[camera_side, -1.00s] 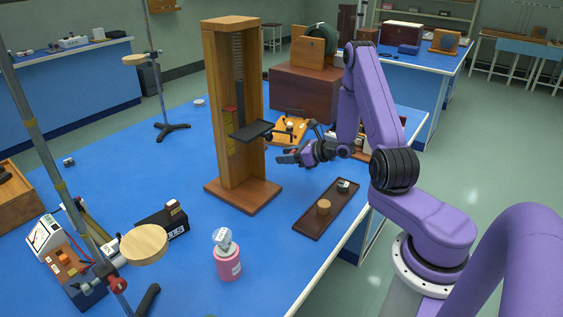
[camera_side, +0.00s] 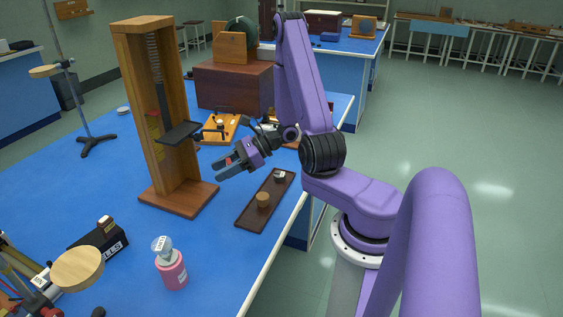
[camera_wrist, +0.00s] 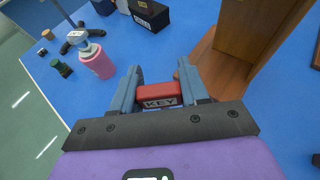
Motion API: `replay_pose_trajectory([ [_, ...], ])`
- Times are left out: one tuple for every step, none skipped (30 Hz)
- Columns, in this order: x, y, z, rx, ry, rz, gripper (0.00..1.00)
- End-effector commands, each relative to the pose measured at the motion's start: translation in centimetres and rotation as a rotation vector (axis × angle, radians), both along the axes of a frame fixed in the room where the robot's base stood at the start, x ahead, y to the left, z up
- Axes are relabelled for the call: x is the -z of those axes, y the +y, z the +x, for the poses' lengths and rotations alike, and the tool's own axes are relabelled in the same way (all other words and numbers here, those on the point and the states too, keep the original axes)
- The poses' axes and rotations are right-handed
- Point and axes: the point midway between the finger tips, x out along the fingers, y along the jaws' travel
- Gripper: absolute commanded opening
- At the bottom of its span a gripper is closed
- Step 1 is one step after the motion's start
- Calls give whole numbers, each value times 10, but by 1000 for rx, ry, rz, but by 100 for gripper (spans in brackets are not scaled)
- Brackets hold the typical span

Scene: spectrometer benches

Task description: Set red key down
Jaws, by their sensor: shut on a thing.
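The red key (camera_wrist: 158,95) is a small red block with a white label reading KEY. My gripper (camera_wrist: 165,88) is shut on it in the wrist view, one blue-grey finger on each side. In the side view my gripper (camera_side: 226,171) hangs above the blue bench, between the tall wooden stand and the dark tray; a bit of the red key (camera_side: 229,161) shows between its fingers.
The tall wooden stand (camera_side: 186,198) with its black shelf is close left of my gripper. A dark tray (camera_side: 254,216) holds a wooden cylinder and a small weight. A pink bottle (camera_side: 172,270) stands nearer. Blue bench surface (camera_side: 140,235) is clear between the bottle and stand.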

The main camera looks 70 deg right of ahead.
Motion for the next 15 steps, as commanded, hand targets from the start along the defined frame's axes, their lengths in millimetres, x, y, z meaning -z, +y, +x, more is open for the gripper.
replay_pose_trajectory([
  [-2,10,-6,-77,-1,-1,15],
  [-3,16,-10,-125,-1,-1,15],
  [-3,24,-17,-189,-1,-1,15],
  [-4,29,-22,-238,0,-2,15],
  [-5,34,-27,-285,1,-2,15],
  [-5,40,-35,-350,1,-2,15],
  [-5,44,-41,-398,0,-2,15],
  [-6,48,-47,-446,1,-2,15],
  [-6,53,-56,-510,2,-1,15],
  [-6,56,-62,-559,1,-1,15],
  [-6,59,-69,-607,1,0,15],
  [-6,61,-78,-672,1,0,15],
  [-6,63,-85,-720,1,-1,15],
  [-6,64,-92,-770,1,-1,15],
  [-6,65,-102,-835,2,0,15],
])
